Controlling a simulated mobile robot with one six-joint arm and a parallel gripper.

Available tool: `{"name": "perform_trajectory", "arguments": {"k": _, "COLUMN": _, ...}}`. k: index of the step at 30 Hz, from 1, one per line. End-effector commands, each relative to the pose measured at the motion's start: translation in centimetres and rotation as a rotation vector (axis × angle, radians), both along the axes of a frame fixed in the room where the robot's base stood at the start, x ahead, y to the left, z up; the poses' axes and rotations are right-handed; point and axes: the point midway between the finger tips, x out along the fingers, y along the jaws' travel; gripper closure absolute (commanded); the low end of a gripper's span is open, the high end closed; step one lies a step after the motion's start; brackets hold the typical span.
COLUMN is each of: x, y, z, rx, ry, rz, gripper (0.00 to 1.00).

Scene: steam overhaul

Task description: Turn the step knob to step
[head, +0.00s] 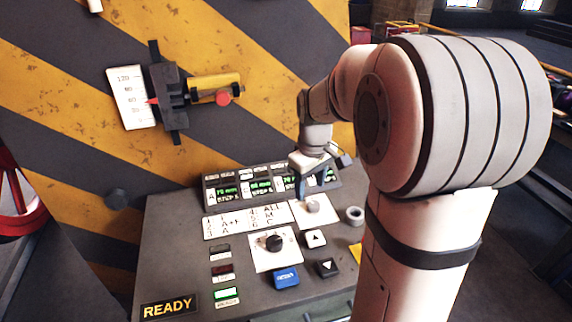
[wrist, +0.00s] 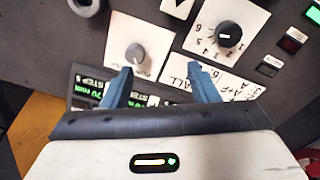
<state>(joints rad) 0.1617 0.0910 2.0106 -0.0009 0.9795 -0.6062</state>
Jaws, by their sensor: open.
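I cannot tell from lettering which is the step knob. My gripper (head: 311,186) is open and empty over the console near the grey knob. In the wrist view its blue fingertips (wrist: 160,72) point between the knobs.
Green displays (head: 227,191) line the console's back edge. A grey ring (head: 355,215), white and black arrow buttons (head: 316,239), a blue button (head: 286,277) and a READY sign (head: 168,308) are around.

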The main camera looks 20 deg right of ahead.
Motion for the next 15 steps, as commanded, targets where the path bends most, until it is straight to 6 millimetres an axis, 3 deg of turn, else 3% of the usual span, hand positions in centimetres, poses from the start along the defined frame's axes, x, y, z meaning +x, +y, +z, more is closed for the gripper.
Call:
{"name": "perform_trajectory", "arguments": {"k": 3, "x": 2.9, "y": -2.0, "z": -1.9, "rx": 0.002, "ry": 0.036, "rz": 0.072, "gripper": 0.46}}
{"name": "perform_trajectory", "arguments": {"k": 6, "x": 4.3, "y": -2.9, "z": -2.8, "rx": 0.004, "ry": 0.051, "rz": 0.115, "gripper": 0.46}}
{"name": "perform_trajectory", "arguments": {"k": 15, "x": 5.0, "y": -3.6, "z": -5.6, "rx": 0.007, "ry": 0.066, "rz": 0.145, "gripper": 0.46}}
